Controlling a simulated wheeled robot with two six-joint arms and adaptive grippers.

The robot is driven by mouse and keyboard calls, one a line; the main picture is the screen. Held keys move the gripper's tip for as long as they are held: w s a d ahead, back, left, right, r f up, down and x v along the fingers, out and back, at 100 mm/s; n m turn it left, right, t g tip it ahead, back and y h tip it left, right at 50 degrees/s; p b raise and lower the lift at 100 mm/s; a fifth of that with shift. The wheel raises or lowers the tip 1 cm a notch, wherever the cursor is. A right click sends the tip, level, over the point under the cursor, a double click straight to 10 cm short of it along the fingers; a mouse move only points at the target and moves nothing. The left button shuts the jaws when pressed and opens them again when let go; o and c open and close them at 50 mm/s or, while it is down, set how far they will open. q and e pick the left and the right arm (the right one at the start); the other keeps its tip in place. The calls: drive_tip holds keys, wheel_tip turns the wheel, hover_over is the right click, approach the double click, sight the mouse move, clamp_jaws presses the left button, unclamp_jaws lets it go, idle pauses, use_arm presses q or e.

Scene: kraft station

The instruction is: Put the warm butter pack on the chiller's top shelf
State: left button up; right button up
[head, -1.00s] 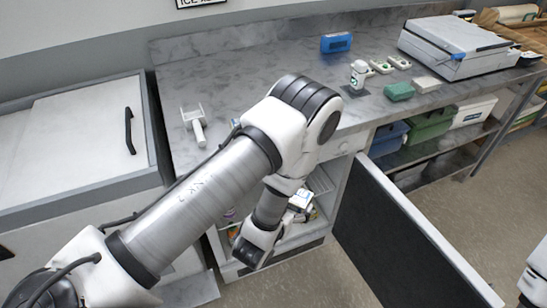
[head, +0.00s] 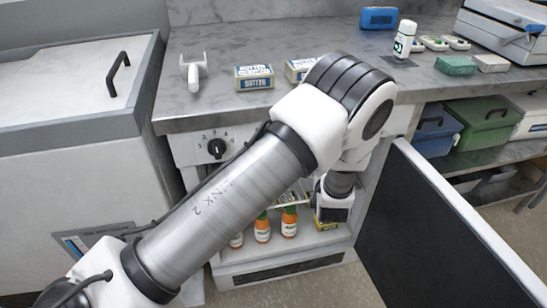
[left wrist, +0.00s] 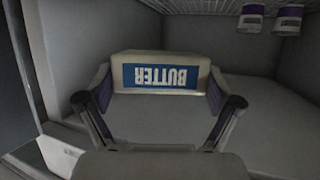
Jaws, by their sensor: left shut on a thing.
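A white butter pack with a blue "BUTTER" label (left wrist: 161,76) sits between the fingers of my left gripper (left wrist: 159,95), which is shut on it. The label reads upside down in the left wrist view. Whether the pack touches any surface is unclear. My right gripper is not in view.
The chiller door (head: 440,215) stands open at the right. Orange bottles (head: 262,228) stand low inside. Two other butter packs (head: 254,77) (head: 301,69) lie on the marble counter (head: 220,100). A white bottle (head: 404,40) and green box (head: 456,65) are further right.

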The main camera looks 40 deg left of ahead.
use_arm(q)
drive_tip(key=d+f+n+g+y, duration=0.3)
drive_tip(key=f+n+y, duration=0.1)
drive_tip(key=f, duration=0.3)
drive_tip(key=s+a+b, duration=0.1)
drive_tip(key=s+a, duration=0.2)
drive_tip(key=s, duration=0.5)
drive_tip(key=s+a+b, duration=0.2)
drive_tip(key=s+a, duration=0.2)
drive_tip(key=s, duration=0.5)
drive_tip(key=w+a, duration=0.2)
drive_tip(key=w, duration=0.2)
drive_tip(key=w+a+f+b, duration=0.1)
drive_tip(key=w+a, duration=0.2)
drive_tip(key=w, duration=0.2)
drive_tip(key=w+a+f+b, duration=0.1)
drive_tip(key=w+a, duration=0.2)
drive_tip(key=w, duration=0.1)
drive_tip(key=shift+w+a, duration=0.1)
drive_tip(key=shift+w, duration=0.25)
wheel_tip(320, 180, down, 3)
drive_tip(key=shift+f+b, duration=0.1)
drive_tip(key=shift+b, duration=0.8)
drive_tip(key=shift+w+f, duration=0.1)
drive_tip(key=shift+f, duration=0.15)
drive_tip(key=shift+r, duration=0.1)
drive_tip(key=o, duration=1.1)
drive_tip(key=shift+c, duration=0.2)
